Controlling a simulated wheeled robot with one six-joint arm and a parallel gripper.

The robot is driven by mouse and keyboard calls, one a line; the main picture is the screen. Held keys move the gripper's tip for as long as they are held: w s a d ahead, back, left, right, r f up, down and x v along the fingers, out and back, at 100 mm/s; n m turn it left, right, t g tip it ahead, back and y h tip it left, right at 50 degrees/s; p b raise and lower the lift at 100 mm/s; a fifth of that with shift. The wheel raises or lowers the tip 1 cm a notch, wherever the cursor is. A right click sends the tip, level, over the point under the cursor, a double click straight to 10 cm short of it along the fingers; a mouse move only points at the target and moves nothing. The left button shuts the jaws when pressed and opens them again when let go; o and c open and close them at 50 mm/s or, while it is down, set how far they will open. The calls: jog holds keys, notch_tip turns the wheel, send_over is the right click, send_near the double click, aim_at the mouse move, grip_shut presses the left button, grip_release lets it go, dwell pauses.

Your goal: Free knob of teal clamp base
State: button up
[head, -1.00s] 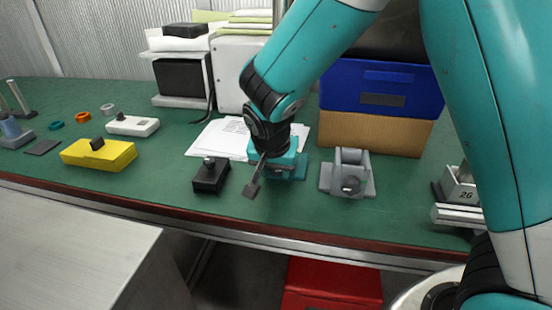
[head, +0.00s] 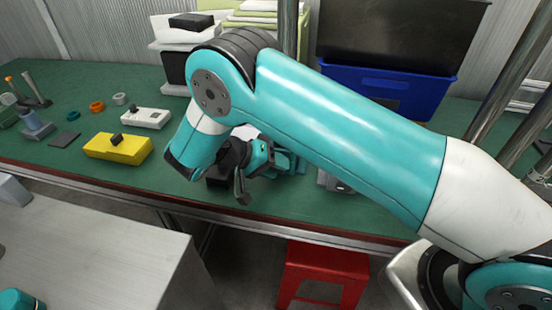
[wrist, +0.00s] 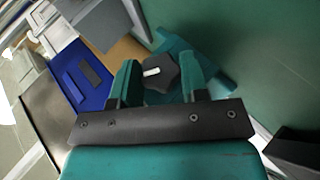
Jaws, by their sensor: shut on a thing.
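The teal clamp base (head: 292,163) stands on the green bench, partly hidden behind my arm in the head view. It also shows beyond my fingers in the wrist view (wrist: 222,86). Its dark lobed knob (wrist: 160,76), with a white mark on top, sits between my two teal fingers. My gripper (wrist: 159,63) is shut on this knob, one finger on each side. In the head view my gripper (head: 268,158) comes at the base from the left, lying roughly sideways. The knob is hidden in that view.
A grey clamp base (head: 335,183) is to the right, mostly covered by my arm. A black block (head: 218,180) is to the left, partly hidden. A yellow box (head: 118,147) and a white box (head: 146,118) lie farther left. A blue bin (head: 410,92) stands behind.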

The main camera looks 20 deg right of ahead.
jog(key=shift+g+h, duration=0.3)
jog(key=shift+h, duration=0.5)
jog(key=o, duration=0.9)
notch_tip(320, 180, up, 20)
jog(key=p, duration=1.8)
jog(key=shift+p, duration=0.4)
jog(key=shift+f, duration=0.1)
